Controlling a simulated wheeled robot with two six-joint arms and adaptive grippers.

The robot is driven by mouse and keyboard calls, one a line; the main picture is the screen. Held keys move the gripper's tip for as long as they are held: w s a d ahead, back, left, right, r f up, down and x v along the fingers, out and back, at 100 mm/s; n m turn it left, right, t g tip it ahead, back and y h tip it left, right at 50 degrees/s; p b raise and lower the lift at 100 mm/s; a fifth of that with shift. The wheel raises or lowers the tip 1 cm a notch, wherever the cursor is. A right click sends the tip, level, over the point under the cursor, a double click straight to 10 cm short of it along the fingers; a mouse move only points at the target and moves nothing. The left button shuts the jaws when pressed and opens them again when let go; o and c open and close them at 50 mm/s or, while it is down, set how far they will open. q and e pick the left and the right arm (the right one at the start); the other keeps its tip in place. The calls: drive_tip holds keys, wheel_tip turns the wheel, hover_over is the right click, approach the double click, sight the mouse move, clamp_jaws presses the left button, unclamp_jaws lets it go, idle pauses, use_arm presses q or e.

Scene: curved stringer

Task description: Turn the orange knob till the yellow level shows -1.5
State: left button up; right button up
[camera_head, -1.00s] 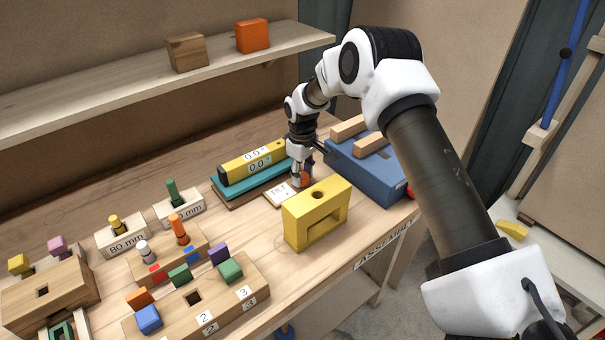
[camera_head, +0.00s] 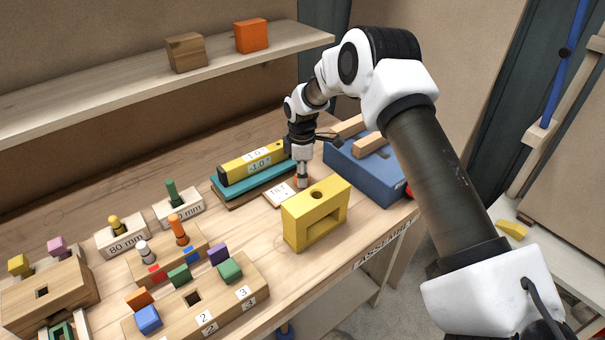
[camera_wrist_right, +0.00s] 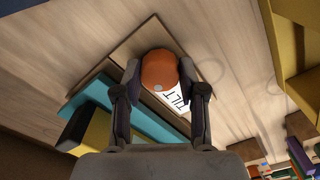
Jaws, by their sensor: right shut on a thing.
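The yellow level (camera_head: 252,163) lies on a teal plate (camera_head: 236,187) on the bench. Its label on the side reads about -1.0. The orange knob (camera_wrist_right: 159,70) sits on a board marked TILT (camera_head: 278,194), to the right of the level. My right gripper (camera_wrist_right: 160,80) points down with a finger on each side of the knob and is shut on it. In the head view the right gripper (camera_head: 302,181) hides most of the knob. My left gripper is not in view.
A yellow block with a hole (camera_head: 315,212) stands close in front of the knob. A blue box (camera_head: 368,172) with wooden bars is just right of my gripper. Several pegs and coloured blocks on wooden stands (camera_head: 190,248) fill the left front.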

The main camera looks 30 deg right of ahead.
drive_tip(key=shift+s+f+n, duration=0.1)
drive_tip(key=shift+f+n, duration=0.1)
drive_tip(key=shift+n, duration=1.4)
drive_tip(key=shift+a, duration=0.1)
drive_tip(key=o, duration=1.1)
drive_tip(key=shift+o, duration=0.2)
drive_tip(key=shift+r, duration=0.1)
drive_tip(key=shift+r, duration=0.25)
wheel_tip(320, 180, up, 11)
drive_tip(key=shift+w+r, duration=0.15)
drive_tip(key=shift+w, duration=0.05)
